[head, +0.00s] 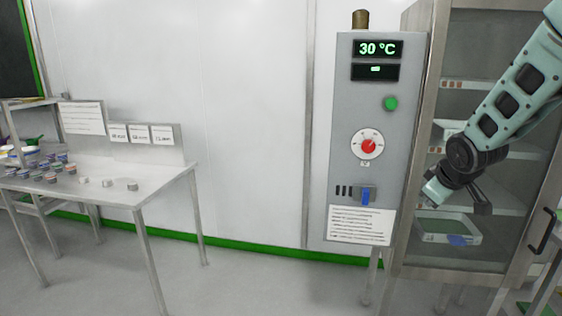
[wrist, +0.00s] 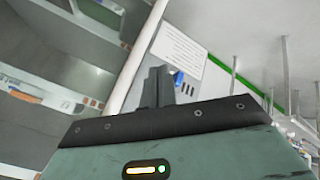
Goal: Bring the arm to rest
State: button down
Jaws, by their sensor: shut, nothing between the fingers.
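My arm reaches in from the upper right of the head view, in front of the glass-fronted cabinet (head: 415,100). My gripper (head: 428,203) points down and left, near the cabinet's left edge and right of the grey control panel (head: 350,110). In the wrist view my gripper's fingers (wrist: 158,84) are together and hold nothing. The blue switch (wrist: 178,78) and the white notice (wrist: 178,48) of the panel show beyond the fingers. I cannot tell the exact gap between gripper and cabinet.
The panel has a 30 °C display (head: 377,49), a green button (head: 390,103) and a red dial (head: 368,146). A tray (head: 448,238) sits low in the cabinet. A dark handle (head: 542,232) is at right. A table (head: 140,190) with small containers stands left, with open floor between.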

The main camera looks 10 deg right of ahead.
jog(key=s+a+f+n+g+y, duration=0.1)
jog(key=s+a+g, duration=0.2)
jog(key=s+a, duration=1)
jog(key=s+a+f+n+g+y, duration=0.2)
jog(key=s+a, duration=1.2)
jog(key=a, duration=0.8)
jog(key=shift+s+n+g+y, duration=0.15)
jog(key=shift+n+g+y, duration=0.15)
jog(key=shift+g, duration=0.6)
